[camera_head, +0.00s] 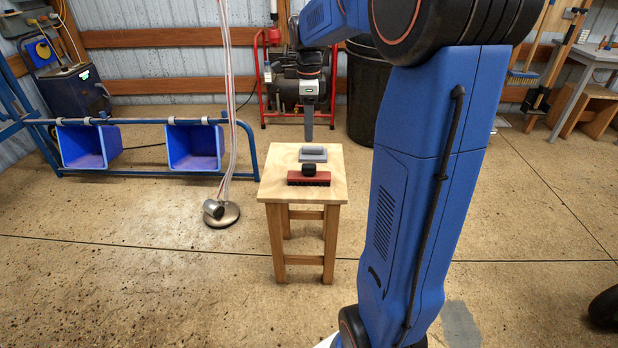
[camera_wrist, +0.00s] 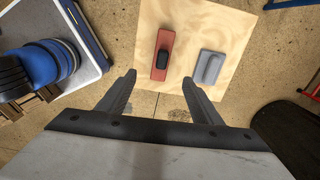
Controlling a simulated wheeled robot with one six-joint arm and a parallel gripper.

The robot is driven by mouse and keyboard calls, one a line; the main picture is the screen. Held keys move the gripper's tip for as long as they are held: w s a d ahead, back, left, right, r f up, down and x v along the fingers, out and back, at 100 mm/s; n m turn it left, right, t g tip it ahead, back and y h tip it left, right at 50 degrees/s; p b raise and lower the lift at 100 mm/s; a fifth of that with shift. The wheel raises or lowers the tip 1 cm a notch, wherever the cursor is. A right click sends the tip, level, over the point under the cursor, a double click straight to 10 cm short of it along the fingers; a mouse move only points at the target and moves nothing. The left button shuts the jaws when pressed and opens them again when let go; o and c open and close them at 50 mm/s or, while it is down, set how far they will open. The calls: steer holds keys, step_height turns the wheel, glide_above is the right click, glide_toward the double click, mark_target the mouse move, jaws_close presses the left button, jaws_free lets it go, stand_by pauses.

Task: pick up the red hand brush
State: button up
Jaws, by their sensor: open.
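The red hand brush (camera_head: 309,178) lies on a wooden stool (camera_head: 278,187), near the front of its top, with dark bristles and a black knob handle. In the wrist view the red hand brush (camera_wrist: 163,55) lies on the pale stool top (camera_wrist: 210,27), left of the grey brush. My gripper (camera_head: 309,138) hangs behind and above the stool in the head view. In the wrist view my gripper (camera_wrist: 158,82) has its two fingers apart with nothing between them. The fingers are apart from the red brush.
A grey brush (camera_head: 313,153) lies behind the red one. Blue bins (camera_head: 194,147) on a rail stand behind left. A red-framed compressor (camera_head: 290,85) and dark barrel (camera_head: 367,90) stand behind.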

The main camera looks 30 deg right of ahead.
mark_target(309, 165)
steer(key=shift+m, duration=0.3)
steer(key=f, duration=1.7)
steer(key=shift+w+d+f, duration=0.25)
steer(key=shift+f, duration=0.1)
steer(key=shift+c, duration=0.6)
steer(key=c, duration=1.1)
steer(key=shift+r, duration=5.05)
steer(key=shift+c, duration=0.2)
